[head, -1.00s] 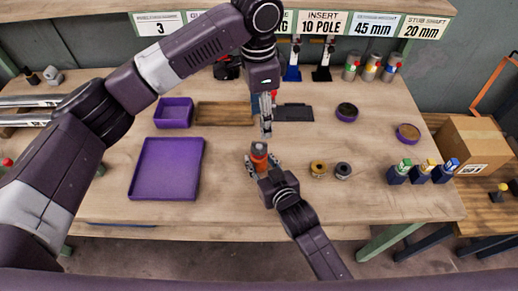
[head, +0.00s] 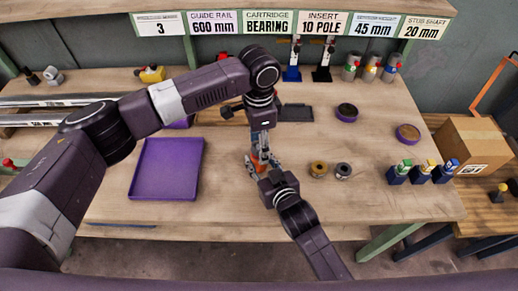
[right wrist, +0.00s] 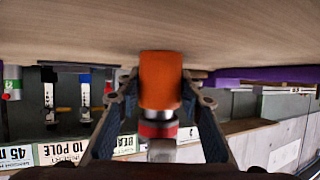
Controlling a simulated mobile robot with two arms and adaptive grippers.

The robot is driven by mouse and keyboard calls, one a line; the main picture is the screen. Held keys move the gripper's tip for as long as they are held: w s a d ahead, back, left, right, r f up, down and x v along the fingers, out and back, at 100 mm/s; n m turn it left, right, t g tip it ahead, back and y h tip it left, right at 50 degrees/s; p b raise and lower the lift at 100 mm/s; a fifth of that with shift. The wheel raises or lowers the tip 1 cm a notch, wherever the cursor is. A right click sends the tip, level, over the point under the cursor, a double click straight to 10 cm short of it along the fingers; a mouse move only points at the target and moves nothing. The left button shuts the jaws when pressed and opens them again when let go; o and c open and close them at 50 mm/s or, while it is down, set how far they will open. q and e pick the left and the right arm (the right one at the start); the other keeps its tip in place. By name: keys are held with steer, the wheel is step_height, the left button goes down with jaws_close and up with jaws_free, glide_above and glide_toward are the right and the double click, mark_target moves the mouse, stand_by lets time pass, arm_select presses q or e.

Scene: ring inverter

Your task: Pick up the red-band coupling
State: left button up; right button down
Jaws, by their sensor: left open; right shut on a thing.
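The red-band coupling seems to be the grey part with a red band (right wrist: 158,131) in the right wrist view, in line with an orange cylinder (right wrist: 160,80). My right gripper (right wrist: 158,95) is shut on the orange cylinder, one finger on each side. In the head view the orange cylinder (head: 261,167) is mostly hidden between the grippers, above the table's front middle. My left gripper (head: 262,152) is open and points down at the top of this stack. Whether its fingers touch the grey part cannot be told.
A purple tray (head: 168,168) lies left of the grippers. A gold ring (head: 318,169) and a dark ring (head: 343,170) lie just right. Colour-topped blocks (head: 421,173) stand further right. Banded grey cylinders (head: 371,69) stand at the back.

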arm_select(q)
steer(key=shift+c, duration=0.6)
jaws_close()
step_height(320, 180, up, 10)
stand_by(0.3)
arm_select(e)
steer(key=c, duration=1.2)
jaws_free()
steer(key=shift+c, duration=0.2)
